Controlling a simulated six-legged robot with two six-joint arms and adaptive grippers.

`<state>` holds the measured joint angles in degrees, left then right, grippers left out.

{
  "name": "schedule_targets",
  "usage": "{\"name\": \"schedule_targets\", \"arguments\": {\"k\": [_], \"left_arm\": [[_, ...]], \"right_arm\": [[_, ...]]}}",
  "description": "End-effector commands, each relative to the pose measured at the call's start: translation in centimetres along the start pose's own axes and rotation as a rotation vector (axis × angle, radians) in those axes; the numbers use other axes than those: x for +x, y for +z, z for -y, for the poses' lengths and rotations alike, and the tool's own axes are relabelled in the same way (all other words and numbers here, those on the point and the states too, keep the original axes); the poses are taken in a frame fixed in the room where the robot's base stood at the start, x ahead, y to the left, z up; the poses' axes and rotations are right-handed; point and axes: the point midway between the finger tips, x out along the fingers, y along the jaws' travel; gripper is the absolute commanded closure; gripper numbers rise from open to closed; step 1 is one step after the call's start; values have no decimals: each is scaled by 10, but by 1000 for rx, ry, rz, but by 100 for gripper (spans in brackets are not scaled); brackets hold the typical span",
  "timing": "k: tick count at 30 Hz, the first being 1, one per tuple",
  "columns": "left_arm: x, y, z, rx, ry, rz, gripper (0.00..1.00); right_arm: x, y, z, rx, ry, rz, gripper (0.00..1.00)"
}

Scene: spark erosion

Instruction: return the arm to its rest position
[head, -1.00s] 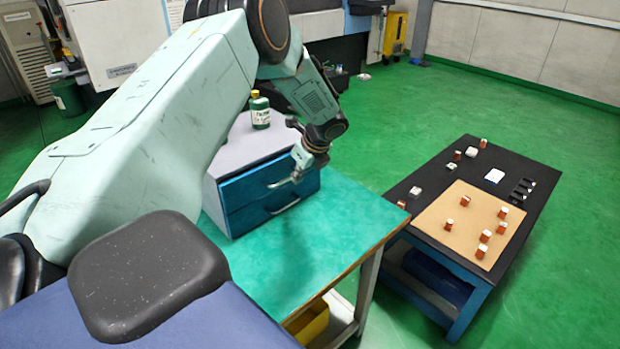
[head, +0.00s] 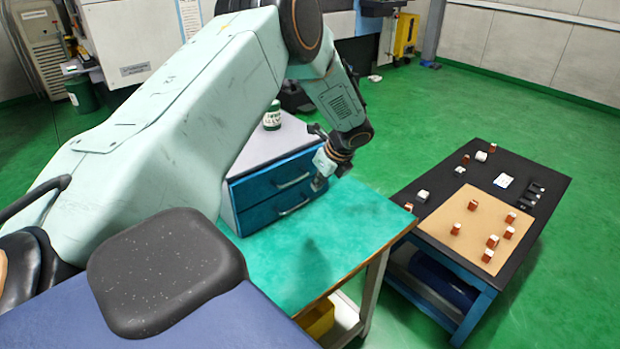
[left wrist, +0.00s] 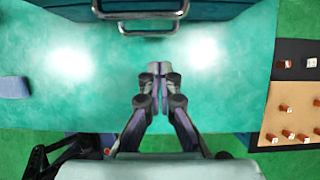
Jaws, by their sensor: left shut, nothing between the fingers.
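My left arm comes in from the left in the head view and bends down over the green-topped table (head: 340,228). My left gripper (head: 318,184) is at the front of the blue drawer unit (head: 262,212), close to its right end. In the left wrist view the gripper (left wrist: 158,68) points down over the bare green tabletop, its fingers together with nothing between them. Two drawer handles (left wrist: 150,30) show just beyond the fingertips, apart from them. Both drawers look shut. My right gripper is not in view.
A green-and-white bottle (head: 272,118) stands on the drawer unit. A black table (head: 440,187) at right holds a brown board (head: 445,236) with several small red-brown and white blocks. A yellow bin (head: 318,318) sits under the green table. Green floor lies open behind.

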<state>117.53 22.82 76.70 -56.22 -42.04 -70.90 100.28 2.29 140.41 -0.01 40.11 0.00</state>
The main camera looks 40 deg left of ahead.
Motion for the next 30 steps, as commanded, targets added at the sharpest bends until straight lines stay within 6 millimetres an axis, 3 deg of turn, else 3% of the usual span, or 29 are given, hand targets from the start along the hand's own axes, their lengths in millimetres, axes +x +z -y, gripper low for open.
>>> {"name": "schedule_targets", "arguments": {"k": [1,6,12,26,29,30], "left_arm": [[-14,1,2,0,-8,0,100],[-47,1,2,0,-5,0,100],[-73,2,2,0,-2,-1,100],[-82,1,2,-26,-4,-2,100],[-82,-9,17,-145,-76,-48,100],[-81,-21,24,-217,-110,-95,100]], "right_arm": [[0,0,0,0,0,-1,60],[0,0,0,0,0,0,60],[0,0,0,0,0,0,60],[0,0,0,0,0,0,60],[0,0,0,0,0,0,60],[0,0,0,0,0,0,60]]}}
